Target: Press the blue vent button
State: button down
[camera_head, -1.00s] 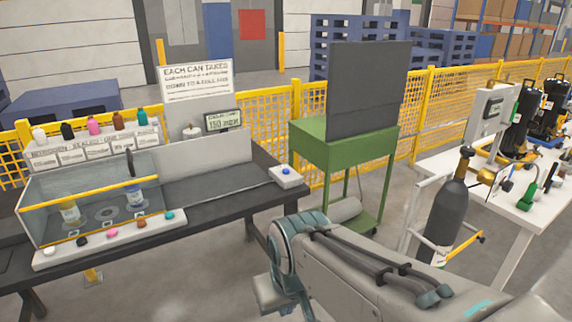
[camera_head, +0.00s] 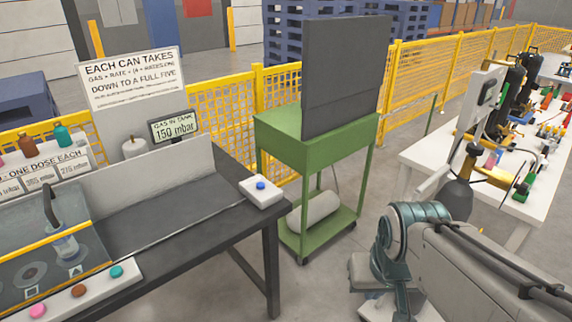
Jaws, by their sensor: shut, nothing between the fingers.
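The blue vent button (camera_head: 261,185) is a small round blue cap on top of a white box (camera_head: 263,197). The box sits at the right end of the dark bench (camera_head: 178,222), near its corner, with a thin cable running along the bench top toward the glass-fronted case at left. Nothing touches the button. My arm shows at the lower right, over the floor and apart from the bench. My gripper itself does not show.
A green wheeled cart (camera_head: 287,128) with a dark upright panel stands just behind the button box. A display (camera_head: 174,129) reads 150 mbar. A white table (camera_head: 425,158) with tools stands at right. Floor between bench and my arm is clear.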

aim_at(260, 185)
jog(key=u, duration=0.2)
jog(key=i, duration=1.05)
jog(key=u, duration=0.55)
